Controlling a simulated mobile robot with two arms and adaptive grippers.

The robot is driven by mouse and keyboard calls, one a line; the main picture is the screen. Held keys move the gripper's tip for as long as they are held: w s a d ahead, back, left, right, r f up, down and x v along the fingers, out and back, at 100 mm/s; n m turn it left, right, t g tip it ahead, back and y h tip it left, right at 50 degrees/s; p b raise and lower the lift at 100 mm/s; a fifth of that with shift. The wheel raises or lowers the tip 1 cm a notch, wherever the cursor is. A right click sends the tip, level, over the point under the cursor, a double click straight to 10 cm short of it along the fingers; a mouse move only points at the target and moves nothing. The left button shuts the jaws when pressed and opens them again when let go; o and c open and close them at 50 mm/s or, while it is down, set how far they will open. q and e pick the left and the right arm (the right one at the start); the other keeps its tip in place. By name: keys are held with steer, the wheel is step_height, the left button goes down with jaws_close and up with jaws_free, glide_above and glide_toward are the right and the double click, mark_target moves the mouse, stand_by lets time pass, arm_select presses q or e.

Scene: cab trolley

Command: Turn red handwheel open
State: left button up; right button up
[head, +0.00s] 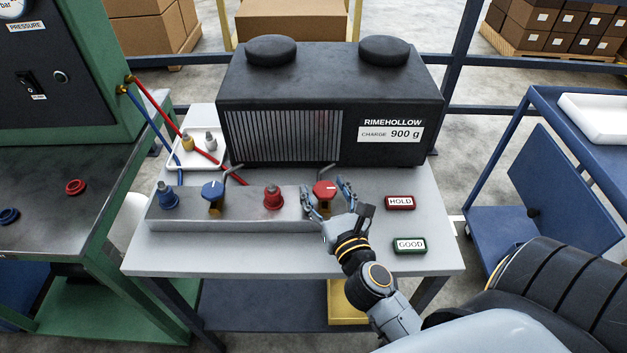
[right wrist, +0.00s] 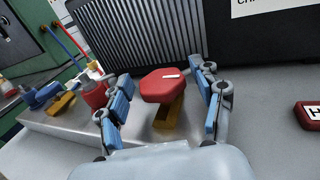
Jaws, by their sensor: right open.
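The red handwheel (head: 324,189) sits on a brass valve at the right end of the grey manifold block (head: 240,208), in front of the black unit. It has a white mark on top. In the right wrist view the red handwheel (right wrist: 166,86) lies between the fingers of my right gripper (right wrist: 164,95). My right gripper (head: 330,200) is open around it, with a finger on each side and gaps visible. My left gripper is not in view.
A blue handwheel (head: 213,190), a red cap (head: 272,197) and a blue cap (head: 167,195) stand on the block. The black RIMEHOLLOW unit (head: 300,90) is behind. HOLD (head: 400,202) and GOOD (head: 409,245) signs lie right. A blue trolley (head: 500,215) stands further right.

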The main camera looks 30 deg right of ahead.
steer(key=shift+s+r, duration=0.1)
steer(key=shift+c, duration=1)
steer(key=c, duration=1)
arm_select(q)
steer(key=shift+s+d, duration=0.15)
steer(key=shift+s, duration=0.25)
